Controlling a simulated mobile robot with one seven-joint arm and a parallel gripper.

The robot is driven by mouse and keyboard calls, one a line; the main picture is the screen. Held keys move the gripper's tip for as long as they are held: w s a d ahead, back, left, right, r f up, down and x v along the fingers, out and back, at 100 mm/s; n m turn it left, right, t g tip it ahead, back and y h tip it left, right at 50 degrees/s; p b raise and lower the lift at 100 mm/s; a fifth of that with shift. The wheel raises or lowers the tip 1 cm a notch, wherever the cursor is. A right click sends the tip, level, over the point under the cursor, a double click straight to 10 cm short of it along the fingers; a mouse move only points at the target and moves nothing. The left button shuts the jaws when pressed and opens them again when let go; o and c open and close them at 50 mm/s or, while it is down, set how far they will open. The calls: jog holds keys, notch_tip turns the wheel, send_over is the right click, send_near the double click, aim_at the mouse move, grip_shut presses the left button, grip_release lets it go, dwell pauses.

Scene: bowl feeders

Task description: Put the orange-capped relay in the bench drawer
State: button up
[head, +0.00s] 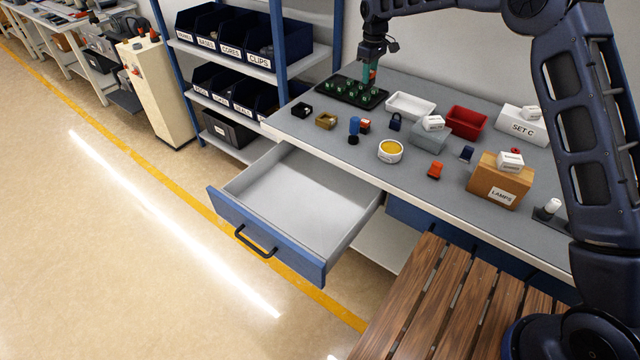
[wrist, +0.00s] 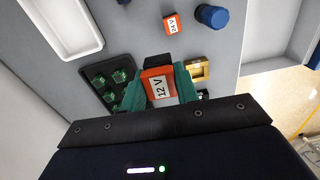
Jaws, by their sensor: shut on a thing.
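My gripper (head: 370,74) is shut on an orange-capped relay, over the black tray at the back of the bench. In the wrist view the relay (wrist: 158,86) sits between the teal fingers (wrist: 160,92), its orange face marked "12 V" and a dark part beyond it. The head view hardly shows the relay. The bench drawer (head: 255,222) is pulled far out from the bench front, and its visible floor is empty. A second orange block (wrist: 172,24), marked "24 V", stands on the bench by a blue-topped item; it also shows in the head view (head: 365,126).
The black tray (head: 345,103) holds several green pieces. A brass box (head: 326,121), a black box (head: 302,111), a blue-topped item (head: 354,126) and a yellow-filled bowl (head: 390,157) stand between tray and drawer. White and red trays and a "LAMPS" box stand farther right.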

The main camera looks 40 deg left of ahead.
jog(key=s+a+f, duration=0.3)
jog(key=s+f, duration=0.2)
jog(key=s, duration=0.8)
jog(key=s+a+f, duration=0.3)
jog(key=s+f, duration=0.1)
jog(key=s, duration=0.9)
jog(key=s+a+f, duration=0.3)
jog(key=s+f, duration=0.2)
jog(key=s, duration=0.7)
notch_tip(320, 180, down, 19)
jog(key=shift+s, duration=0.15)
jog(key=shift+f, duration=0.15)
jog(key=o, duration=1)
jog(key=shift+c, duration=0.2)
notch_tip(320, 180, up, 12)
